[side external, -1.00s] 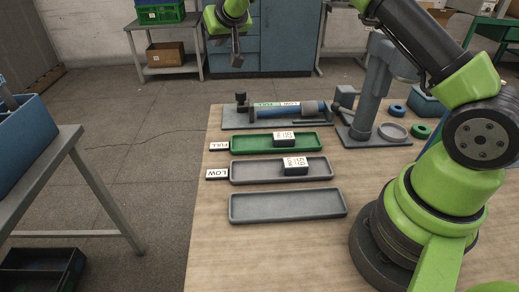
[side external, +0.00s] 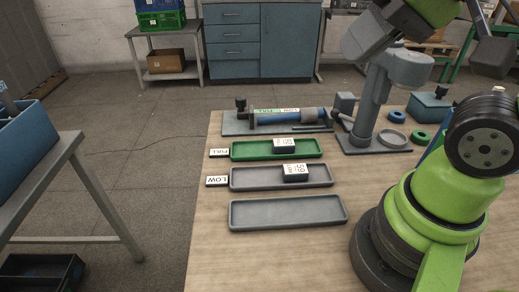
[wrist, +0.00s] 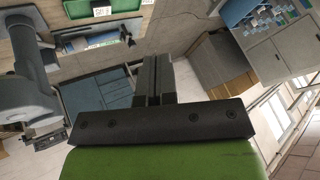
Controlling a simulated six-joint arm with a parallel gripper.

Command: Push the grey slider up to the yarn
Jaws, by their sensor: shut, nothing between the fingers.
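The yarn gauge (side external: 230,124) is a flat grey base at the back edge of the bench. It carries a blue yarn cylinder (side external: 277,120) lying under a strip marked FULL and LOW. A dark upright piece (side external: 241,105) stands at its left end; I cannot tell whether this or a smaller grey part is the slider, nor any gap to the yarn. The gauge also shows, small, at upper left in the wrist view (wrist: 95,40). My gripper (wrist: 152,62) is shut and empty, away from the gauge. In the side view it is hard to make out at upper right.
A green tray (side external: 240,154) marked FULL and a grey tray (side external: 245,184) marked LOW each hold a labelled block. An empty grey tray (side external: 287,212) lies in front. A grey post stand (side external: 374,105) rises right of the gauge. Blue and green rings lie farther right.

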